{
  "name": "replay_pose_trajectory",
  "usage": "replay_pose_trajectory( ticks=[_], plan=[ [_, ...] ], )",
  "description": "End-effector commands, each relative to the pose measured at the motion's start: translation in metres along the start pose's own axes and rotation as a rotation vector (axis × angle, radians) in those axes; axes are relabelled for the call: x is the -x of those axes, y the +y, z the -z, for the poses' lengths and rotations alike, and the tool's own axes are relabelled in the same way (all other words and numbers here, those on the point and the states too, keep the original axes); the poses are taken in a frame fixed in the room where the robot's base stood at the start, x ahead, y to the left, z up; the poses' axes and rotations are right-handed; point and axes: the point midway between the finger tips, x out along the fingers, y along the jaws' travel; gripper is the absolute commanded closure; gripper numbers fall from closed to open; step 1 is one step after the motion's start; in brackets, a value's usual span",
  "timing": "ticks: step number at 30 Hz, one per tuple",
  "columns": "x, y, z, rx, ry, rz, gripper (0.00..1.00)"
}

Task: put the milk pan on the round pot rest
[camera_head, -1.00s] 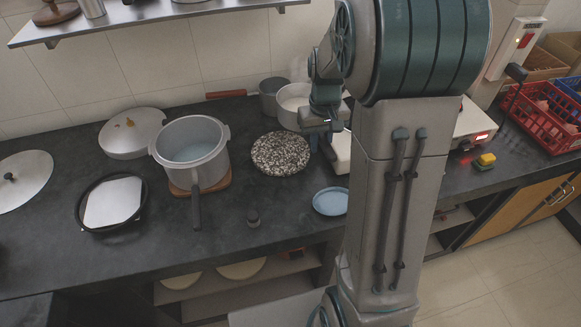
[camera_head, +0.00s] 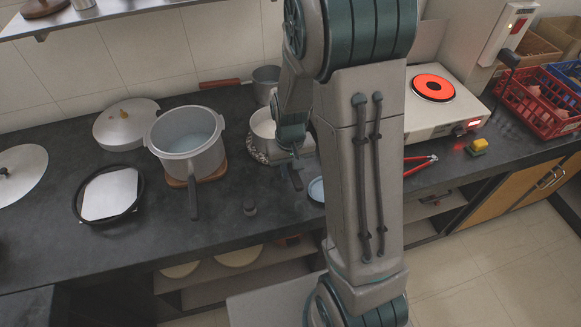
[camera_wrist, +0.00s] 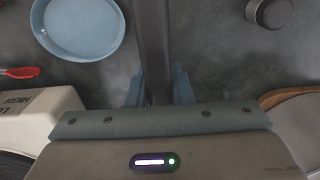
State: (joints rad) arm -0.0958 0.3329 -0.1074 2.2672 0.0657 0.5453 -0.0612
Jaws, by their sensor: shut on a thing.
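The milk pan (camera_head: 262,125), grey with a pale inside, is over the round pot rest (camera_head: 252,153), a speckled disc. Only the rest's left and front rim shows; the pan hides most of it. The pan looks upright, but I cannot tell whether its base touches the rest. My gripper (camera_head: 291,155) is at the front right of the pan, shut on its dark handle. In the wrist view the handle (camera_wrist: 154,40) runs up between the two fingers of my gripper (camera_wrist: 158,92).
A large grey pot (camera_head: 188,145) on a wooden board stands left of the rest. A red-handled saucepan (camera_head: 266,78) is close behind. A blue plate (camera_head: 317,189) and a small dark knob (camera_head: 249,208) are in front. The hot plate (camera_head: 433,88) glows red at right.

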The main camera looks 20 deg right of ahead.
Motion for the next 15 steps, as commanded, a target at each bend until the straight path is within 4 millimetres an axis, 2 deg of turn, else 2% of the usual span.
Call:
replay_pose_trajectory(
  ticks=[7,8,10,15],
  plan=[
    [-0.0011,0.0001,0.0011,0.000,0.004,0.000,1.00],
    [-0.0021,0.0001,0.0001,0.000,0.000,0.000,0.77],
    [-0.0012,0.0001,0.0001,0.000,0.000,0.000,0.58],
    [-0.0011,0.0001,0.0001,0.000,0.000,0.000,0.58]
  ],
)
